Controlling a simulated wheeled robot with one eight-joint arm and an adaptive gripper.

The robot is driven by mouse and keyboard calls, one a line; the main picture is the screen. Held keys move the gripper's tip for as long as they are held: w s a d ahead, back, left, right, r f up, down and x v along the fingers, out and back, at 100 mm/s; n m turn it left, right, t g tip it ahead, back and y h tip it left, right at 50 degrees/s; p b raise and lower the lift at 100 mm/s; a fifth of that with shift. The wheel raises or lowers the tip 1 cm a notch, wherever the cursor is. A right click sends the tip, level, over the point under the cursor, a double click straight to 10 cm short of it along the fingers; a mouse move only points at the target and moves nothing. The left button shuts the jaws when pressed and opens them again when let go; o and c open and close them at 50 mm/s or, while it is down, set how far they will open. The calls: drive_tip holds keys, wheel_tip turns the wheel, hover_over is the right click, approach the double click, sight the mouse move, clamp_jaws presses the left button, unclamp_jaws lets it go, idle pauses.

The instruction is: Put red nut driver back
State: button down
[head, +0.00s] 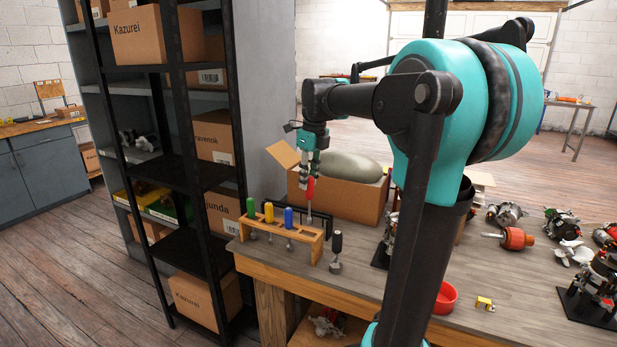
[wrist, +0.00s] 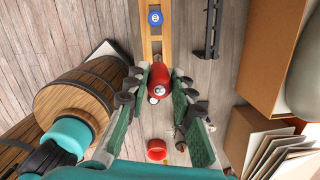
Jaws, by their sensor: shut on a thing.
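The red nut driver (head: 310,188) is held upright, handle at the top, over the right end of the wooden rack (head: 283,240). Its handle sits higher than the others; I cannot tell whether its shaft tip is in a slot. My gripper (head: 309,172) is shut on the red handle. In the wrist view the red driver (wrist: 160,78) is between the fingers of my gripper (wrist: 162,85), in line with the rack (wrist: 151,45). Green (head: 251,207), yellow (head: 269,212) and blue (head: 288,217) drivers stand in the rack; the blue one (wrist: 155,18) also shows in the wrist view.
An open cardboard box (head: 350,203) with a grey-green sack (head: 345,168) is behind. A black shelf (head: 185,150) stands left. A red bowl (head: 445,298) sits to the right.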

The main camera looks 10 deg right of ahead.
sight(308, 220)
drive_tip(key=shift+f, duration=0.75)
drive_tip(key=shift+f, duration=1.6)
drive_tip(key=shift+f, duration=1.8)
drive_tip(key=shift+f, duration=1.8)
